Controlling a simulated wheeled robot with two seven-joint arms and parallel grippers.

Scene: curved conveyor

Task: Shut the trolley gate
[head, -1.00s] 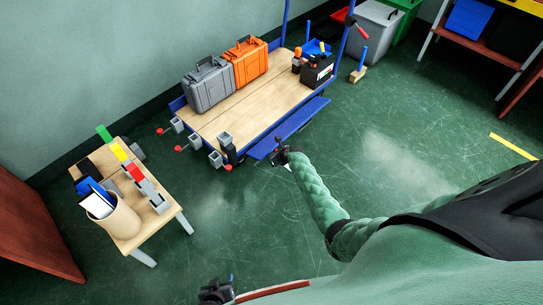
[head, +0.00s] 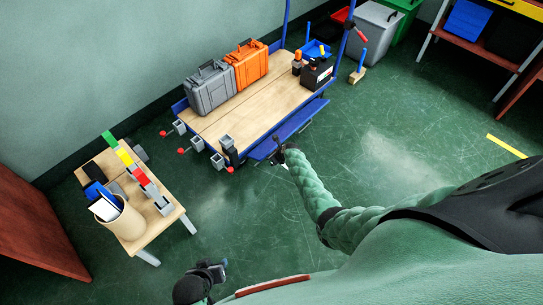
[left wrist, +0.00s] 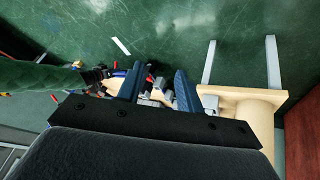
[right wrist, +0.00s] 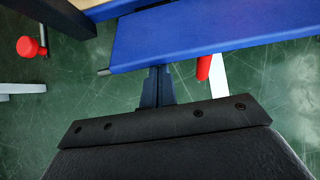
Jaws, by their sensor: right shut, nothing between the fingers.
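The trolley has a wooden deck (head: 255,105) with a blue frame. A long blue panel (head: 298,121), which looks like its gate, sticks outward along the near side, below the deck edge. The panel also fills the top of the right wrist view (right wrist: 210,28). My right gripper (head: 278,148) is at the panel's near-left end. In the right wrist view its fingers (right wrist: 158,85) are together and empty, just below the panel edge; contact cannot be told. My left gripper (head: 217,268) is low in the head view, away from the trolley. Its fingers (left wrist: 158,88) are apart and empty.
A grey case (head: 209,88) and an orange case (head: 247,65) stand on the deck. Red-knobbed grey posts (head: 197,143) line its left end. A small wooden table (head: 160,222) with a bin (head: 122,222) stands at left. The green floor (head: 250,210) between is clear.

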